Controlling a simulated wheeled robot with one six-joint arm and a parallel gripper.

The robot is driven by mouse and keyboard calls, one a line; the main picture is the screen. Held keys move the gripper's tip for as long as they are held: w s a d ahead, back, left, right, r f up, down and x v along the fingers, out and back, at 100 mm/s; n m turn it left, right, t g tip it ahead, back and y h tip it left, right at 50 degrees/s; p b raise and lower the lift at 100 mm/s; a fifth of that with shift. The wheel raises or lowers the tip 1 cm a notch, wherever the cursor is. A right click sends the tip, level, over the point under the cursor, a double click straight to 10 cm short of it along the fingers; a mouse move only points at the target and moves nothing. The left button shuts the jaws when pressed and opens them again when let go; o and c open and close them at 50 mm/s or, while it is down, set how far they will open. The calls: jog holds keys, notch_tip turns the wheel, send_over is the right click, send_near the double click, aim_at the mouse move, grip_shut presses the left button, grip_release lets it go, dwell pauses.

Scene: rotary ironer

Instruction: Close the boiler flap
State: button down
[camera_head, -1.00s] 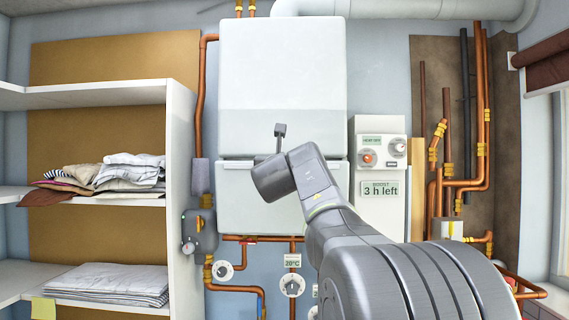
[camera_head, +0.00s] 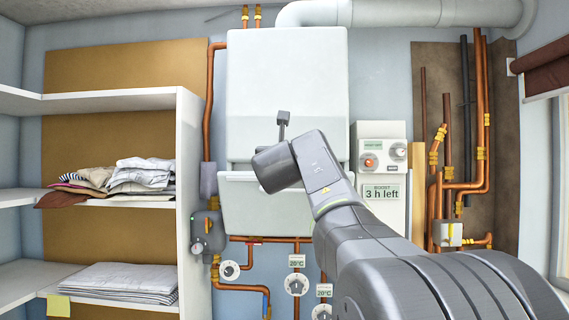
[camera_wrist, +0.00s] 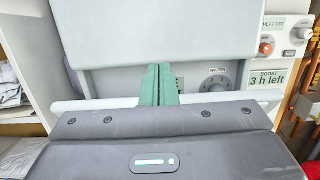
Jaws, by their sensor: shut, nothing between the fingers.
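The white boiler (camera_head: 287,95) hangs on the back wall. Its lower flap (camera_head: 240,205) leans outward at the top, so it stands partly open. In the wrist view the flap's white top edge (camera_wrist: 85,104) runs across behind my gripper. Past it I see the grey inside panel with a WATER dial (camera_wrist: 216,82). My gripper (camera_wrist: 159,70) has green fingers shut together and empty, with the tips reaching above the flap's edge. Whether they touch the flap I cannot tell. In the head view my wrist hides the fingers and part of the flap.
A control panel (camera_head: 381,150) with knobs and a "3 h left" display is right of the boiler. Shelves with folded cloth (camera_head: 118,280) stand at the left. Copper pipes (camera_head: 480,130) run at the right, and several dials (camera_head: 296,284) sit below the boiler.

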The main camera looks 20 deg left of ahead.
jog(key=shift+s+d+r, duration=0.15)
jog(key=shift+s+r, duration=0.35)
jog(key=shift+r, duration=0.25)
jog(key=shift+s+d+r, duration=0.1)
jog(key=shift+s+r, duration=0.35)
jog(key=shift+r, duration=0.3)
jog(key=shift+s+d+r, duration=0.15)
jog(key=shift+s+r, duration=0.35)
jog(key=shift+r, duration=0.25)
jog(key=shift+s, duration=0.1)
